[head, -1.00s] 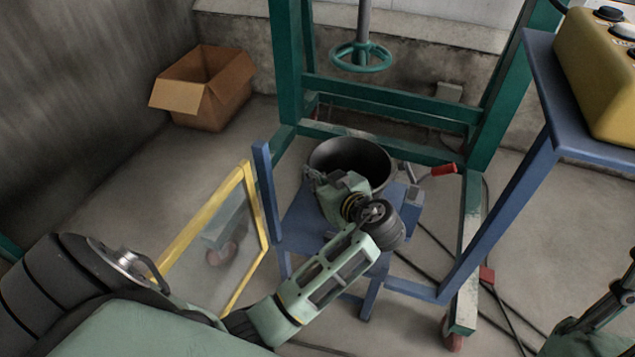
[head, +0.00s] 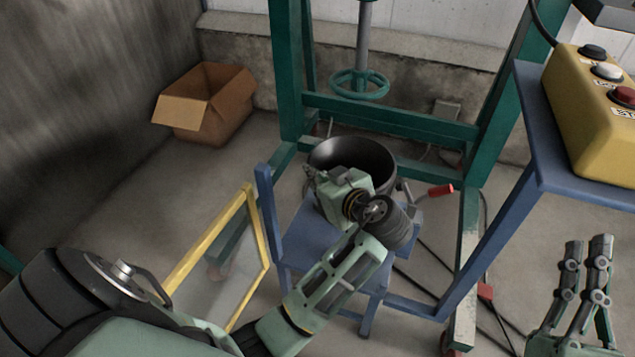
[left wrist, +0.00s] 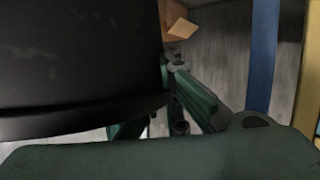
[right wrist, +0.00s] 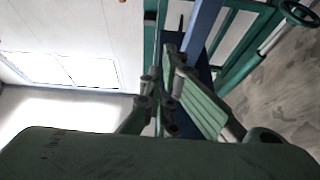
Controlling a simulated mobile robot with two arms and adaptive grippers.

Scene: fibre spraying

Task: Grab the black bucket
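The black bucket (head: 352,158) stands upright on a blue stool or stand (head: 300,225) in the middle of the head view, its open top facing up. My left gripper (head: 314,183) is at the bucket's near left side, low against its wall. In the left wrist view the bucket (left wrist: 75,65) fills the upper left and hides part of the fingers; one finger (left wrist: 195,100) shows beside it. I cannot tell whether the fingers grip the bucket. My right gripper (head: 585,262) is raised at the lower right, empty, with its fingers apart; it also shows in the right wrist view (right wrist: 163,85).
A green frame with a handwheel (head: 359,84) stands behind the bucket. A cardboard box (head: 205,105) lies on the floor at the back left. A yellow button box (head: 595,110) sits on a blue table at the right. A yellow-edged panel (head: 205,240) stands left of the stool.

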